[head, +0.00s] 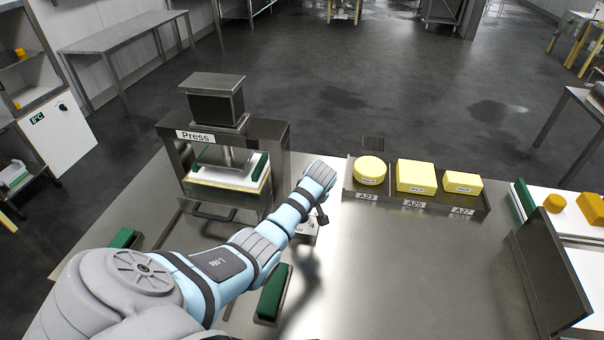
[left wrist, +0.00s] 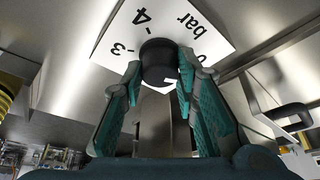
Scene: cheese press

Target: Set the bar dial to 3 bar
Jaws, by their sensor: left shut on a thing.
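The bar dial is a dark round knob (left wrist: 158,52) on a white plate (left wrist: 125,30) printed with "bar" and numbers; 3 and 4 are readable at the left and top, and part of a 0 shows at the right. A white mark on the knob faces the lower right of the left wrist view; which number it points to I cannot tell. My left gripper (left wrist: 162,68) has its teal-padded fingers shut on the knob's two sides. In the head view, my left gripper (head: 321,216) is beside the plate (head: 307,229), and my arm hides most of the dial. My right gripper is not in view.
The press (head: 216,110) stands left of the dial, with a dark handle (head: 210,212) low in front. A tray (head: 348,190) of three cheeses lies to the right. A green-topped block (head: 271,293) lies nearer me. The table's right middle is clear.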

